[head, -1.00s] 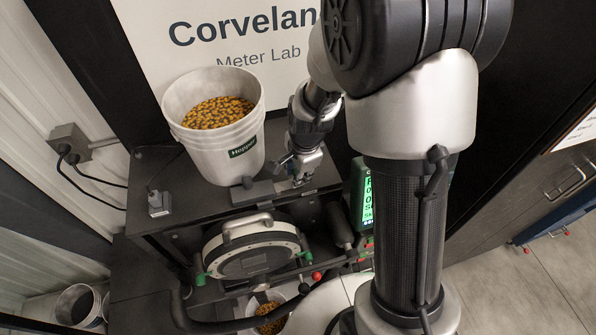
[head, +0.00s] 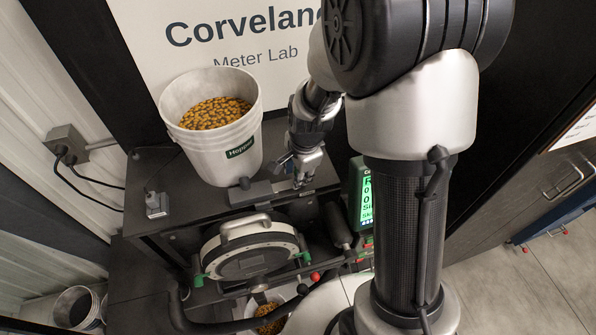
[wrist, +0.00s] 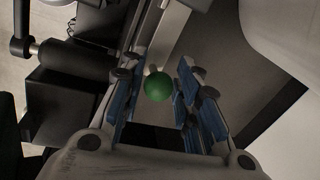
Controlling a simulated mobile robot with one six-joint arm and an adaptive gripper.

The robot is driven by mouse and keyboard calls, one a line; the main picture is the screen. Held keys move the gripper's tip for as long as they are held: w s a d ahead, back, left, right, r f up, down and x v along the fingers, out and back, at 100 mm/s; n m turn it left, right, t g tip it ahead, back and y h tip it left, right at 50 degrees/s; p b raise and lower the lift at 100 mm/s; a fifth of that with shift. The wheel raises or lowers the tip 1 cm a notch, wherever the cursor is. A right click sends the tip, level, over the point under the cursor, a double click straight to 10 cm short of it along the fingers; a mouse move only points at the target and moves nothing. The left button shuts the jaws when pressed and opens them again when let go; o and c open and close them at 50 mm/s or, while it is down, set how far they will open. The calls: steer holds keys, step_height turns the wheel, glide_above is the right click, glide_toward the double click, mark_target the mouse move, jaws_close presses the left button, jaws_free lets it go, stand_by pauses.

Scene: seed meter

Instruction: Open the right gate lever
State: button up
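In the wrist view a green ball knob (wrist: 157,86) lies between the blue-padded fingers of my gripper (wrist: 158,92). It appears to be the end of a lever, with a pale bar behind it. My gripper is open, with gaps showing on both sides of the knob. In the head view my gripper (head: 303,182) points down at the right end of the grey gate block (head: 250,191) under the hopper. The knob is hidden there, and the lever's position cannot be told.
Below is the round meter housing (head: 250,254) with green clamps. A lit display (head: 367,197) stands close on the right. A small grey post (head: 156,205) stands at the left.

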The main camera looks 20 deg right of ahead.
steer(key=shift+o, duration=1.2)
steer(key=shift+r, duration=0.1)
step_height(320, 180, up, 12)
steer(key=s, duration=0.2)
steer(key=shift+s+d+f, duration=0.15)
steer(key=shift+d+f, duration=0.05)
steer(key=shift+d, duration=0.05)
steer(key=s+f+n+t+b, duration=0.1)
steer(key=s+f+n+b, duration=0.4)
steer(key=s+n+b, duration=0.3)
steer(key=s+f+n+t+b, duration=0.1)
steer(key=s+f+n+b, duration=0.5)
steer(key=s+b, duration=0.5)
steer(key=n+b, duration=0.1)
steer(key=b, duration=0.2)
steer(key=shift+a+f+n, duration=0.3)
steer(key=shift+n, duration=0.1)
